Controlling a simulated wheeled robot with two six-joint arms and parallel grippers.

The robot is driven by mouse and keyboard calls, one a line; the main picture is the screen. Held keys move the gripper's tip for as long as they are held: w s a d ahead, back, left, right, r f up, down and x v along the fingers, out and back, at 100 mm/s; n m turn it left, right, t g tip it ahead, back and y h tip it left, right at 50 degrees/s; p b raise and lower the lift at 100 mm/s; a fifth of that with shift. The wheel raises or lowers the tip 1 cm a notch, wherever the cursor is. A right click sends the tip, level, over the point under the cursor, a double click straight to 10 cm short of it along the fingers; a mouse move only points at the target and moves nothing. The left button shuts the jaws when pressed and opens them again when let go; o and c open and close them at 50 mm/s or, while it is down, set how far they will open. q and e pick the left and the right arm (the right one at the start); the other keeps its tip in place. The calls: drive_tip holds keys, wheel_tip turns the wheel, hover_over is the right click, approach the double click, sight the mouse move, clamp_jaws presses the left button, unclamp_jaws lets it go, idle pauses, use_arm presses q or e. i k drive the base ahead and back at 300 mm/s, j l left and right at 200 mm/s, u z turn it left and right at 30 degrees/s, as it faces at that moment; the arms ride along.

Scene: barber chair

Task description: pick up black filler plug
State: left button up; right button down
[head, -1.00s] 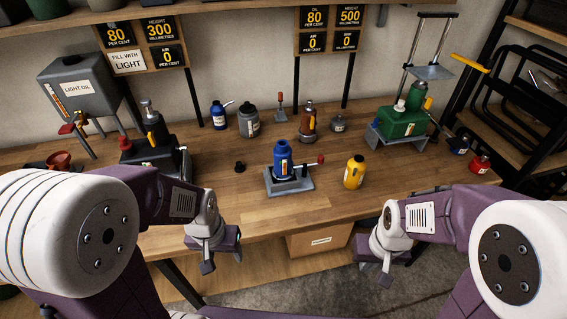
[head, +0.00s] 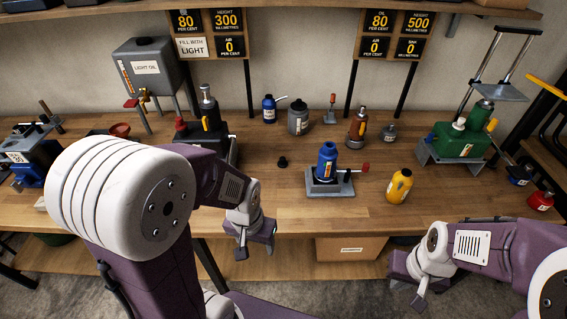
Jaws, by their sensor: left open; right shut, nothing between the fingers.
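The black filler plug (head: 283,162) looks like a small dark knob standing on the wooden bench, left of the blue bottle jack on its grey base. My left gripper (head: 242,249) is at the bench's front edge, below and to the left of the plug. It is open and empty, with its fingers pointing down. My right gripper (head: 418,300) hangs in front of the bench at the lower right, well away from the plug. It is shut with nothing in it. Nothing hides the plug.
The blue jack (head: 326,162) and a yellow bottle (head: 399,186) stand right of the plug. Blue and grey bottles stand behind. The bench (head: 285,205) in front of the plug is clear.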

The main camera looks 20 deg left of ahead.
sight(282, 163)
drive_tip(key=i+l, duration=0.3)
drive_tip(key=i, duration=0.15)
drive_tip(key=i+l, duration=0.3)
drive_tip(key=i, duration=0.1)
